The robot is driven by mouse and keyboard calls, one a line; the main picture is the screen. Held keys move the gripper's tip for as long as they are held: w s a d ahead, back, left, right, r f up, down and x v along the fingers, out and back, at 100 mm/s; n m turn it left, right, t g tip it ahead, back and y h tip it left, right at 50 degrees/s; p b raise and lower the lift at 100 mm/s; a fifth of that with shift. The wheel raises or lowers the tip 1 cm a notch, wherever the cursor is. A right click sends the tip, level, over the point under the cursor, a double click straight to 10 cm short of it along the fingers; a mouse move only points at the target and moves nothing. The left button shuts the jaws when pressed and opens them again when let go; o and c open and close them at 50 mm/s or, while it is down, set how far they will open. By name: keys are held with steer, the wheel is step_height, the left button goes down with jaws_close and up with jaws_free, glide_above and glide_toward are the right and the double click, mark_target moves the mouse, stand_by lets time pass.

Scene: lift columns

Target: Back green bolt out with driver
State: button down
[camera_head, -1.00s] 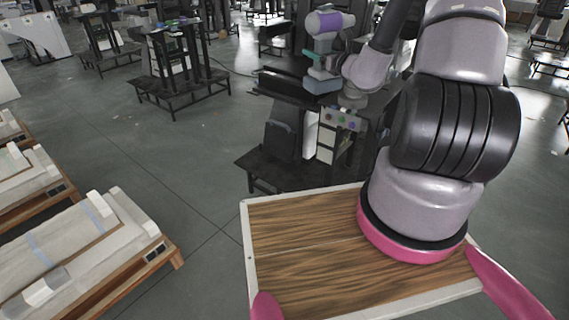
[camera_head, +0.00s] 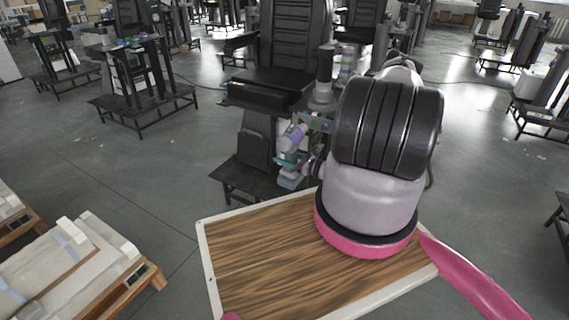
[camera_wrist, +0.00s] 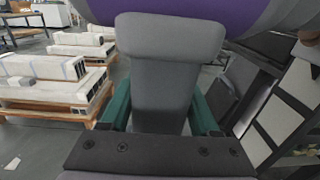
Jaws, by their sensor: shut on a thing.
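My gripper (camera_head: 291,161) has teal jaws and is shut on the driver, a purple and grey power tool. The driver's purple barrel (camera_head: 294,137) is up and its blue-grey base (camera_head: 290,181) is down in the head view. In the wrist view the teal jaws (camera_wrist: 163,112) stand either side of the driver's grey handle, with its purple body (camera_wrist: 195,14) along the top. The driver is just left of a small grey panel (camera_head: 318,123) on the lift column, partly overlapping it. Coloured dots show there, too small to single out the green bolt. The driver's tip contact is unclear.
The black lift column (camera_head: 295,40) stands on a low dark base (camera_head: 232,180). Pallets with pale wrapped parts (camera_head: 75,265) lie at the lower left. Other columns (camera_head: 140,75) stand farther back. Grey floor is free between the pallets and the column.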

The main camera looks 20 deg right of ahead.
steer(key=shift+s+f, duration=0.45)
steer(key=shift+f, duration=0.4)
steer(key=shift+w+d, duration=1.1)
steer(key=shift+d, duration=0.25)
steer(key=shift+w+d, duration=0.95)
steer(key=shift+d, duration=0.3)
steer(key=shift+w+d, duration=0.35)
steer(key=shift+d, duration=0.2)
steer(key=shift+s+a+r, duration=0.1)
steer(key=shift+s+a, duration=0.15)
stand_by(1.7)
steer(key=shift+s+a, duration=0.2)
steer(key=shift+a, duration=0.05)
stand_by(0.4)
steer(key=shift+s+a, duration=0.8)
steer(key=shift+a, duration=0.25)
steer(key=shift+s+a, duration=0.75)
steer(key=shift+a, duration=0.25)
